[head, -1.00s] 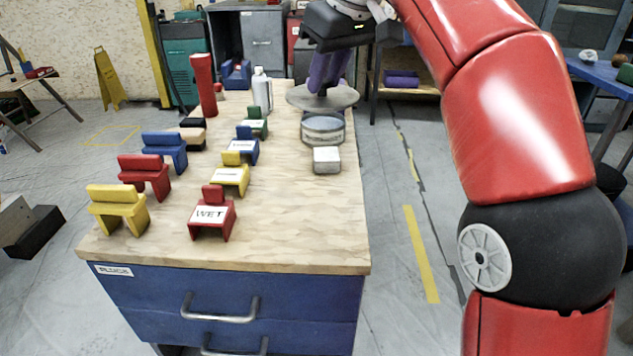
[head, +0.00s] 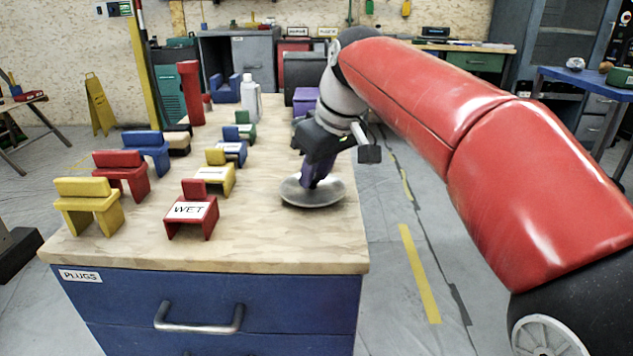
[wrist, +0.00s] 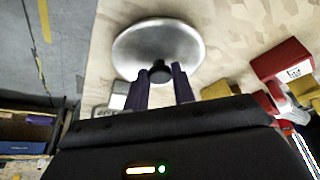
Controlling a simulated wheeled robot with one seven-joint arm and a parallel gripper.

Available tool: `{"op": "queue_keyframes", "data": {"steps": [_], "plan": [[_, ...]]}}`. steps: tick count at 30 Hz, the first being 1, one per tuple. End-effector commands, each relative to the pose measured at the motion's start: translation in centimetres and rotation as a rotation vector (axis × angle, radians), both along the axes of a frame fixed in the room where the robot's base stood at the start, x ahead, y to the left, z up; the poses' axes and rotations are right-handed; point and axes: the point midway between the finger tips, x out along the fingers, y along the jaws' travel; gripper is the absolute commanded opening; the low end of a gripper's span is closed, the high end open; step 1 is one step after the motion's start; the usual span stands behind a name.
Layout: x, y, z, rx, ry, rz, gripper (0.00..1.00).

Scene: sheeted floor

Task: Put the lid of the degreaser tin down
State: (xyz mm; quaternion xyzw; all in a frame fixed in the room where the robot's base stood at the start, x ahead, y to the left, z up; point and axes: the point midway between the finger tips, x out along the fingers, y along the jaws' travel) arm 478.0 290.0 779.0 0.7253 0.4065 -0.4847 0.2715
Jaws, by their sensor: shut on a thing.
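The lid (head: 328,196) is a round grey metal disc with a dark knob (wrist: 160,72). My gripper (head: 313,178) is shut on the knob from above, its purple fingers on either side of it in the wrist view. The lid is held about level at the right part of the wooden worktop, low over it. I cannot tell whether it touches the wood. The degreaser tin cannot be made out in the head view now; my gripper and the lid may hide it. A pale object (wrist: 118,96) shows partly beside the fingers in the wrist view.
The worktop (head: 270,240) is bare in front of the lid. To the left stand several coloured blocks, including a red one marked WET (head: 190,212). The worktop's right edge is close to the lid.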

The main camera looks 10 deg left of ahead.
Motion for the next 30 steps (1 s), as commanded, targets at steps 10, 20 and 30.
{"op": "queue_keyframes", "data": {"steps": [10,20,30], "plan": [[0.00,-0.03,-1.09,0.000,-0.001,0.000,0.04],[0.01,-0.02,-1.37,0.000,-0.001,0.000,0.47],[0.00,-0.05,-0.81,0.000,-0.001,0.000,0.47]]}}
